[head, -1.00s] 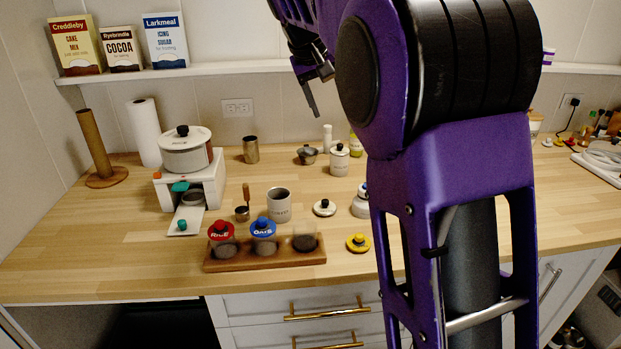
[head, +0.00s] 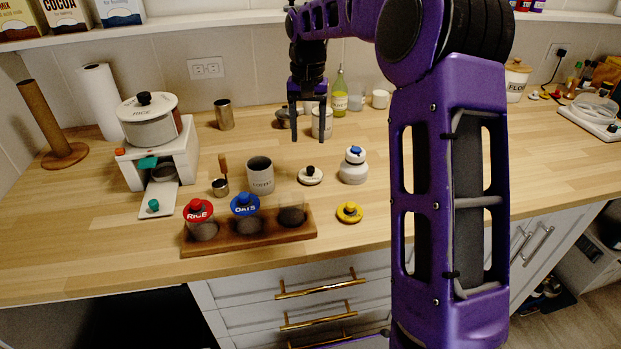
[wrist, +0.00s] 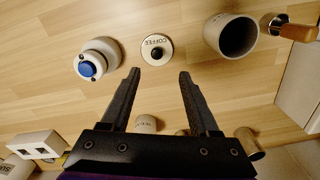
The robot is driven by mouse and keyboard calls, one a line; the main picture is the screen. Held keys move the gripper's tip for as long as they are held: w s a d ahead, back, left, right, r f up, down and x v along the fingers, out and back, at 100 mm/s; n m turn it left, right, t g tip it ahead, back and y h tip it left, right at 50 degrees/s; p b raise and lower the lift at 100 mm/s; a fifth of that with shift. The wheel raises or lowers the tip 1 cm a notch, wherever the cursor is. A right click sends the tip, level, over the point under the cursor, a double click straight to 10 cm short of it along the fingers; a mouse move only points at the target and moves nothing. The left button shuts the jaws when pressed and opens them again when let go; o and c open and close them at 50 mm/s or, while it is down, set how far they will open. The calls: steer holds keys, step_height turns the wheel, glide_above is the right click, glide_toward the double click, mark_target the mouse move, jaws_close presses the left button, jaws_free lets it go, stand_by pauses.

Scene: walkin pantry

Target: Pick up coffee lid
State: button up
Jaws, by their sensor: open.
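The coffee lid (head: 310,175) is a small white disc with a black knob. It lies flat on the wooden counter, between the open coffee canister (head: 260,176) and a white jar with a blue knob (head: 353,166). In the wrist view the lid (wrist: 157,49) reads COFFEE and sits beyond my fingertips, roughly in line with the gap between them. My gripper (head: 308,138) points down, open and empty, above the counter and behind the lid in the head view. In the wrist view its two fingers (wrist: 158,72) are spread apart and touch nothing.
A wooden rack (head: 215,246) with RICE and OATS jars and an open jar stands in front. A yellow lid (head: 349,212) lies nearby. Another canister (head: 322,122) stands close to my fingers. A white pot (head: 150,124) on a stand is at left. Counter right of the white jar is clear.

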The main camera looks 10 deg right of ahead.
mark_target(311, 168)
step_height(311, 168, down, 4)
steer(key=shift+r, duration=0.2)
steer(key=shift+s+d+f+b, duration=0.15)
steer(key=shift+f+b, duration=0.25)
steer(key=shift+f, duration=0.95)
steer(key=shift+s+d+f+b, duration=0.1)
steer(key=shift+f+b, duration=0.25)
steer(key=shift+f, duration=1)
steer(key=shift+c, duration=0.2)
jaws_close()
